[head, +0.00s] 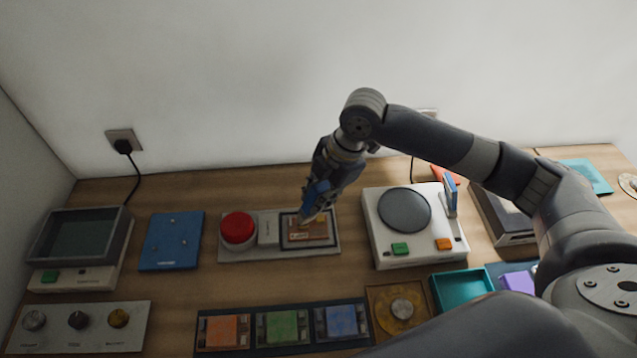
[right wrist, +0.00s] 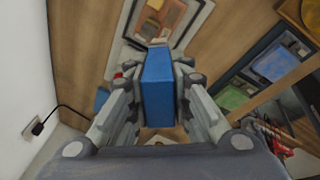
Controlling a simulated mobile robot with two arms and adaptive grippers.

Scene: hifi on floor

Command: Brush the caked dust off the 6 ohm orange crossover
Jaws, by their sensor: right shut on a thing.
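My right gripper (head: 322,190) is shut on a blue-handled brush (head: 312,212), whose pale tip points down at the dark-framed nest on a grey plate. In the right wrist view the blue handle (right wrist: 158,88) sits between the fingers. An orange-brown board (head: 308,236) lies in that nest, with paler patches on it; it also shows in the right wrist view (right wrist: 165,18). The brush tip is over or on its upper part; contact cannot be told. Another orange board (head: 222,331) lies in the front rack. Ohm labels are unreadable. My left gripper is not in view.
A red button (head: 238,228) sits left of the nest on the same plate. A white turntable-like unit (head: 377,235) stands to the right. Green (head: 282,327) and blue (head: 341,320) boards share the front rack. A blue plate (head: 160,255) lies left; bare wood lies between.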

